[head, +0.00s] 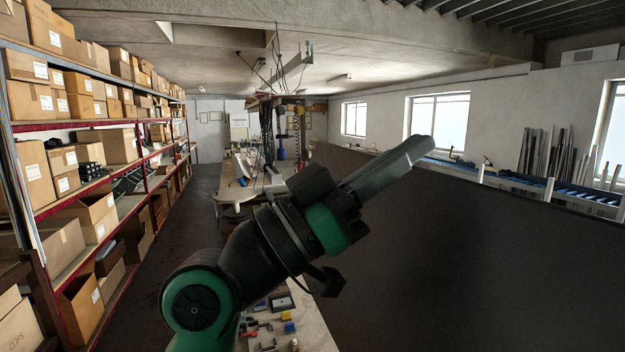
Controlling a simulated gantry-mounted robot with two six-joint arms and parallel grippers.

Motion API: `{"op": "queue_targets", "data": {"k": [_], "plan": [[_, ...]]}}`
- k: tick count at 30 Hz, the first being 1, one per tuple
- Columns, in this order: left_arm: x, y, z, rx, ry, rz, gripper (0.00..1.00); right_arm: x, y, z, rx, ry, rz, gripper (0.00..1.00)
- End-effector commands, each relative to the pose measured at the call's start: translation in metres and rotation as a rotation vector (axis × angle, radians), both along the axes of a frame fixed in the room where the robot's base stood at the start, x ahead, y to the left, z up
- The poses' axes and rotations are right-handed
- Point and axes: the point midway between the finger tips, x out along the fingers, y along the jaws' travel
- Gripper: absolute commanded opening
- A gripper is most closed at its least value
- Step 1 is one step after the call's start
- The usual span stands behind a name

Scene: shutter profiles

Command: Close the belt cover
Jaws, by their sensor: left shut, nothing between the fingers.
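A large dark panel (500,270), which looks like the belt cover, stands raised and fills the right and lower right of the head view. Its top edge slopes down to the right. My left gripper (424,146) is shut and empty, with its fingers pointing up and right. In the picture the fingertips overlap the panel's upper edge; I cannot tell whether they touch it. My left arm hides part of the panel's left side. My right gripper is not in view.
A blue conveyor or rack (520,183) shows behind the panel, with long profiles (560,153) leaning by the windows. A workbench with small coloured tools (288,327) lies below my arm. Shelves of cardboard boxes (95,215) line the left, beside a clear aisle.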

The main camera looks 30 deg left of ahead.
Motion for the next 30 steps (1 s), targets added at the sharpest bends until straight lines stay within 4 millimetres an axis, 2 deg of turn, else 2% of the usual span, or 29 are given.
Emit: {"op": "queue_targets", "data": {"k": [1, 5, 6, 10, 16, 26, 30], "plan": [[-0.010, 0.012, -0.013, 0.000, -0.005, 0.006, 0.00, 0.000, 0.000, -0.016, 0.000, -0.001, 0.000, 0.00], [-0.037, 0.038, -0.022, 0.000, -0.006, 0.008, 0.00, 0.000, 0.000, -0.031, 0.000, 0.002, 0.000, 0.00], [-0.038, 0.040, -0.008, -0.002, 0.000, 0.005, 0.00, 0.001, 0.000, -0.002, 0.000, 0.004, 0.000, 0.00], [-0.051, 0.051, -0.013, -0.003, 0.000, 0.003, 0.00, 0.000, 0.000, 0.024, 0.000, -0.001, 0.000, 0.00], [-0.065, 0.065, -0.027, -0.006, -0.006, 0.002, 0.00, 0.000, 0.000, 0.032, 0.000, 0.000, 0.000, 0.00], [-0.067, 0.066, -0.030, -0.005, -0.009, 0.002, 0.00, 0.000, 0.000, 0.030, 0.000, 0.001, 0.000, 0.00], [-0.068, 0.064, -0.029, 0.002, -0.034, 0.076, 0.00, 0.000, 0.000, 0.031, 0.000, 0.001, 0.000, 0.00]]}}
